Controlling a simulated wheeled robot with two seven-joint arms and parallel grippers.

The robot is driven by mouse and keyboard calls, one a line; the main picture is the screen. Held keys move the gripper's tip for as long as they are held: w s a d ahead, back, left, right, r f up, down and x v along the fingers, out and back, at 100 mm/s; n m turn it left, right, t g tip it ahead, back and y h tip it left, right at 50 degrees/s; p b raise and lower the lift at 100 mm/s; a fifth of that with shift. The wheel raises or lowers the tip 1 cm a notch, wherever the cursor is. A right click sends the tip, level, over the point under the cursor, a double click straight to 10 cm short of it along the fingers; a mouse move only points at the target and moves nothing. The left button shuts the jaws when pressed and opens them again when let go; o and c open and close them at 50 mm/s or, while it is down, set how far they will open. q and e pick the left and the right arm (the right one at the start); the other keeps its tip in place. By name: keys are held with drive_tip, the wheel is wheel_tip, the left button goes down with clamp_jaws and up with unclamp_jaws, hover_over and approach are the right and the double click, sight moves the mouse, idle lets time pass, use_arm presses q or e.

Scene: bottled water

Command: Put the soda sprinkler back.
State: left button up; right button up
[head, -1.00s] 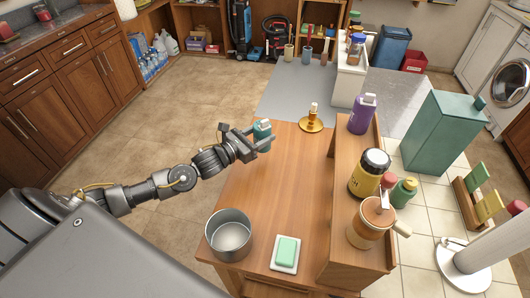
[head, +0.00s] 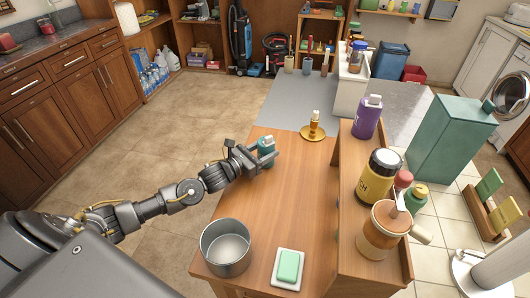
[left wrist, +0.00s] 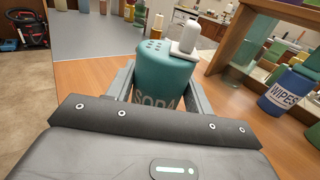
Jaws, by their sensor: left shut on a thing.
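The soda sprinkler is a teal container with a white cap and holes in its top. In the left wrist view the soda sprinkler (left wrist: 165,72) stands between my left gripper's fingers, with "SODA" partly hidden behind the gripper body. In the head view my left gripper (head: 262,156) is shut on the soda sprinkler (head: 266,148) at the table's far left edge. I cannot tell whether its base touches the wooden table (head: 262,205). My right gripper is not in view.
A metal pot (head: 226,247) and a green soap on a white dish (head: 289,268) are at the table's near end. A brass candle holder (head: 313,128) stands at the far end. A raised shelf (head: 345,200) along the right holds a purple bottle (head: 367,117), a yellow canister (head: 378,176) and a jar.

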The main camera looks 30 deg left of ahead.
use_arm(q)
drive_tip(key=shift+f, duration=0.1)
drive_tip(key=o, duration=0.6)
drive_tip(key=shift+f, duration=0.1)
drive_tip(key=o, duration=0.4)
drive_tip(key=shift+o, duration=0.2)
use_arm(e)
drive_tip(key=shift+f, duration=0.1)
use_arm(q)
drive_tip(key=shift+r, duration=0.3)
drive_tip(key=b+v, duration=0.1)
drive_tip(key=v, duration=0.9)
drive_tip(key=shift+s+a+f+b, duration=0.15)
drive_tip(key=shift+s+f+b, duration=0.1)
drive_tip(key=shift+b, duration=0.1)
drive_tip(key=shift+s+a+r, duration=0.15)
drive_tip(key=shift+s+a, duration=0.1)
drive_tip(key=shift+s, duration=0.45)
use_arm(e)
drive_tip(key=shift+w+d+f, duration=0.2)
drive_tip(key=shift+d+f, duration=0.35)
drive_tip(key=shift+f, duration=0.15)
